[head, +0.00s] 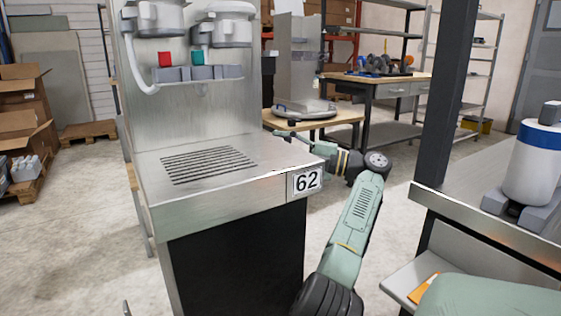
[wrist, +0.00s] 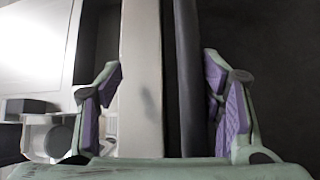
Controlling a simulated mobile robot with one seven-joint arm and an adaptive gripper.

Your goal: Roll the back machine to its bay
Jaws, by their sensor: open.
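A tall steel dispenser machine (head: 215,195) with a number 62 plate stands close in front of me. It has a slotted drip grille, a dark lower front, and white dispensing heads above with a red and a teal tag. I cannot tell whether it is the back machine. My gripper (head: 284,130) is at its right side, near the counter's rear right corner, partly hard to make out. In the wrist view my gripper (wrist: 161,68) is open, with a pale upright strip (wrist: 141,90) and a dark upright bar (wrist: 187,90) between its fingers. Contact cannot be told.
A black post (head: 446,95) and a steel counter (head: 500,205) with a white and blue canister (head: 534,165) stand at right. Behind are a wooden stand (head: 345,118) with a metal unit and a workbench (head: 385,90). Cardboard boxes (head: 25,110) are at left.

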